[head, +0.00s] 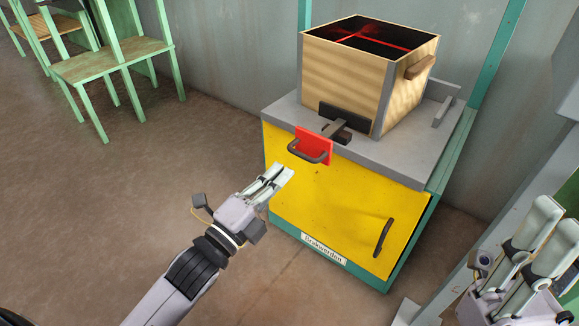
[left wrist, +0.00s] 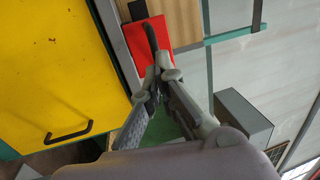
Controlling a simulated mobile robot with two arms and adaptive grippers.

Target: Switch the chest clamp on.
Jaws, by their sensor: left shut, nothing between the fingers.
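The chest (head: 345,85) is a light wooden box with an open top, standing on the grey top of a yellow-fronted cabinet. Its clamp (head: 335,128) is a dark block and lever at the chest's lower front, with a red plate (head: 316,140) and a dark curved handle (head: 309,155) at the cabinet edge. The red plate also shows in the left wrist view (left wrist: 139,40), with the handle in front of it. My left gripper (head: 283,172) is shut and empty, below and left of the handle. My right gripper (head: 550,228) is at the lower right, its fingers apart and empty.
The cabinet (head: 340,205) has a yellow door with a dark handle (head: 383,238) and a label below. A grey bracket (head: 444,108) stands on its top at the right. Green chairs (head: 110,65) stand at the far left. The floor left of the cabinet is clear.

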